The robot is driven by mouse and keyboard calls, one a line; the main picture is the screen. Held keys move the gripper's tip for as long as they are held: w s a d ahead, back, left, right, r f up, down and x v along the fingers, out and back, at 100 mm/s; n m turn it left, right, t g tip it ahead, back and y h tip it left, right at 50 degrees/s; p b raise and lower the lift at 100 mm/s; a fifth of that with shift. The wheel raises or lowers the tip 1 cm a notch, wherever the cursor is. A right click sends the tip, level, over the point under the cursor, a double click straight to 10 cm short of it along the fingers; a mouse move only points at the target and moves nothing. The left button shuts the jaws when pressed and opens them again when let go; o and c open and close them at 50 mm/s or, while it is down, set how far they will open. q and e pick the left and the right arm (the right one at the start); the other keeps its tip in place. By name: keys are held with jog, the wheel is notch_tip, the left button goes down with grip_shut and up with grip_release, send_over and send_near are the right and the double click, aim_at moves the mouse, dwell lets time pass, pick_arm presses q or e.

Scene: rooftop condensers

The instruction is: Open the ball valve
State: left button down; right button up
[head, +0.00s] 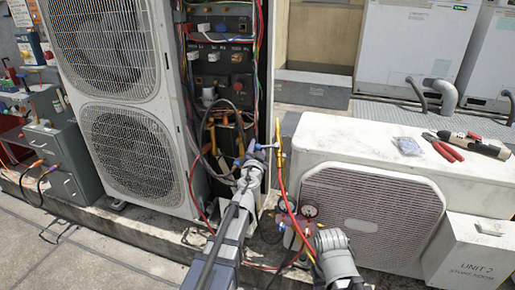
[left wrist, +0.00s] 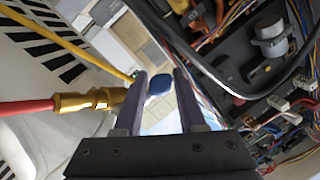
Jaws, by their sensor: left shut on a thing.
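The ball valve is a brass fitting (left wrist: 92,101) with a red hose on its left end in the left wrist view. Its blue handle (left wrist: 159,82) sits between the two fingers of my left gripper (left wrist: 160,95). In the head view my left gripper (head: 254,160) is at the gap between the tall and the low condenser, shut on the blue handle (head: 266,146). The fingers partly hide the handle and the valve's right end. My right arm comes in at the bottom of the head view, but its fingers do not show.
The low condenser (head: 370,205) carries red pliers (head: 444,148) and a small bag (head: 408,146) on top. The tall condenser (head: 125,150) and an open wiring panel (head: 222,70) stand close to my left gripper. Red and yellow hoses run down to a gauge set (head: 293,232).

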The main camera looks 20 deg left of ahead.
pick_arm(q)
jog(key=shift+n, duration=0.3)
jog(key=n+y, duration=0.1)
jog(key=n+g+y, duration=0.1)
jog(key=s+n, duration=0.1)
jog(key=shift+d+f+y, duration=0.4)
jog(key=s+d+f+n+g+y+p, duration=0.2)
jog(key=d+n+g+y+p, duration=0.3)
jog(key=n+g, duration=0.4)
jog(key=shift+s+f+n+p, duration=0.15)
jog(key=shift+s+n+p, duration=0.3)
jog(key=shift+n, duration=1.45)
jog(key=shift+w, duration=0.1)
jog(key=c, duration=0.5)
grip_release()
jog(key=shift+f, duration=0.1)
